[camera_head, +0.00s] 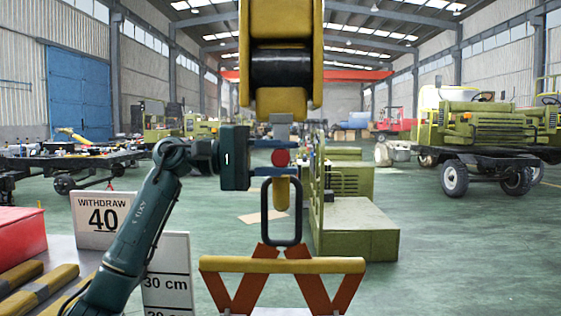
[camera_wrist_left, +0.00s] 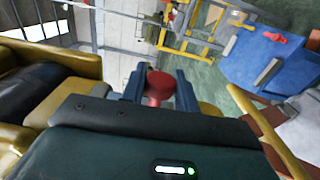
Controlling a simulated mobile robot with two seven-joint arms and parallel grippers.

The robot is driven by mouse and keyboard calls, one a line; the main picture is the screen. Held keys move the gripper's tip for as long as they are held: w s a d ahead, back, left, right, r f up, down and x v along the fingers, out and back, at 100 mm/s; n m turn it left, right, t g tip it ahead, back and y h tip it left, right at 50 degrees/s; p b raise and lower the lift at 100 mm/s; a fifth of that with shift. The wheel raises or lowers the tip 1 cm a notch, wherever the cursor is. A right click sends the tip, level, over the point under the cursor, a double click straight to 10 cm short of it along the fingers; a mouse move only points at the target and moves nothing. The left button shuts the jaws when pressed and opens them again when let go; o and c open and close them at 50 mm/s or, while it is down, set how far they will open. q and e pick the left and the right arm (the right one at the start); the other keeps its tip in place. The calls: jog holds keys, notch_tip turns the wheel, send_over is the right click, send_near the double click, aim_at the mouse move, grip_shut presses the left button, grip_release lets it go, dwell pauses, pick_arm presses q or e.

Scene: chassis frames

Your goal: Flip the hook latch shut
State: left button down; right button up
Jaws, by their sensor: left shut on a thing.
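A yellow hoist block (camera_head: 281,65) with a dark roller hangs at top centre in the head view. Below it are a grey shank (camera_head: 283,130) and a yellow hook (camera_head: 282,194). A red round knob (camera_head: 281,158) sits at the hook, and it also shows in the left wrist view (camera_wrist_left: 160,84). My left gripper (camera_head: 275,158) reaches in from the left, its blue fingers shut above and below the knob. The latch's own arm is hidden, so its position cannot be told. A dark oblong ring (camera_head: 266,212) hangs around the hook's lower part. My right gripper is out of view.
Orange slings (camera_head: 318,290) and a yellow beam (camera_head: 230,265) hang below the ring. A "WITHDRAW 40" sign (camera_head: 101,219), a centimetre scale board (camera_head: 167,270) and a red box (camera_head: 20,238) stand at left. Olive machinery (camera_head: 355,230) stands behind; green floor is open at right.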

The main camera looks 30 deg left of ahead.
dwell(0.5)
pick_arm(q)
jog(key=c, duration=1.1)
grip_release()
jog(key=shift+w, duration=0.1)
jog(key=shift+a, duration=0.15)
jog(key=v, duration=1.3)
